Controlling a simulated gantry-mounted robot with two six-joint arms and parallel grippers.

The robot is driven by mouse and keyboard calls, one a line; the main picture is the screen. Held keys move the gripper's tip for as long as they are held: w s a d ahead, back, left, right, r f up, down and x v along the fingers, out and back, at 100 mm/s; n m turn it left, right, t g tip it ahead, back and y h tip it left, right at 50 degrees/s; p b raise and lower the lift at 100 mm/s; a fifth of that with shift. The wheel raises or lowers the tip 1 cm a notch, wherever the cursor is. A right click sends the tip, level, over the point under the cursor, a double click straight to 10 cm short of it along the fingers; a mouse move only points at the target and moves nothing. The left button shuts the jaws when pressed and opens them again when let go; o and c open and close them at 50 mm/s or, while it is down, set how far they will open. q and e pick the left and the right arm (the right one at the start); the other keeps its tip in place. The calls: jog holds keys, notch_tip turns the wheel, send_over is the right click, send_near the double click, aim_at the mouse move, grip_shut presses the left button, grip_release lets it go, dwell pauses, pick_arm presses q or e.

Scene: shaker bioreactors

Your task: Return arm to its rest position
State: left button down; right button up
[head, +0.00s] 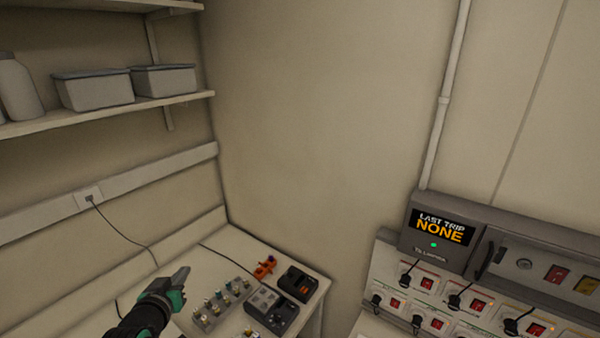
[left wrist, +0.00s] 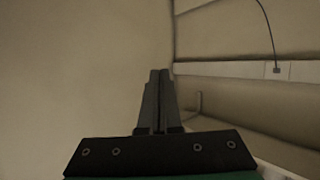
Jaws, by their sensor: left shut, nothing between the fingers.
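My left gripper (head: 181,277) comes in at the bottom left of the head view, above the bench and left of a rack of small vials. Its dark fingers point up and to the right. In the left wrist view the two fingers (left wrist: 159,72) are pressed together with nothing between them, and beyond them is mostly bare wall. The gripper appears to touch nothing. My right gripper is in neither view.
On the bench (head: 212,256) stand a vial rack (head: 222,302), a dark grey device (head: 271,310), a black box (head: 297,284) and an orange item (head: 264,267). A switch panel (head: 440,270) is at right. Shelves (head: 110,112) with grey bins hang at upper left.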

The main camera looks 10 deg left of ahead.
pick_arm(q)
jog(key=s+d+r+m+t+h, duration=0.1)
jog(key=s+d+r+t, duration=0.2)
jog(key=r, duration=0.7)
jog(key=s+d+r+m+t, duration=0.15)
jog(key=d+r, duration=0.25)
jog(key=r, duration=0.5)
jog(key=s+d+r+t+h, duration=0.1)
jog(key=d+r+t, duration=0.3)
jog(key=r, duration=0.6)
jog(key=s+d+r+m+t+h, duration=0.1)
jog(key=s+d+r+t, duration=0.1)
jog(key=s+r, duration=0.5)
jog(key=s+d+r+m+t+h+p, duration=0.1)
jog(key=s+d+r+t+h, duration=0.1)
jog(key=s+d+r, duration=0.3)
jog(key=s+r+t, duration=0.1)
jog(key=s+r, duration=0.2)
jog(key=s, duration=0.1)
jog(key=shift+s+r+h, duration=0.15)
jog(key=shift+s+h, duration=0.05)
jog(key=shift+h, duration=0.1)
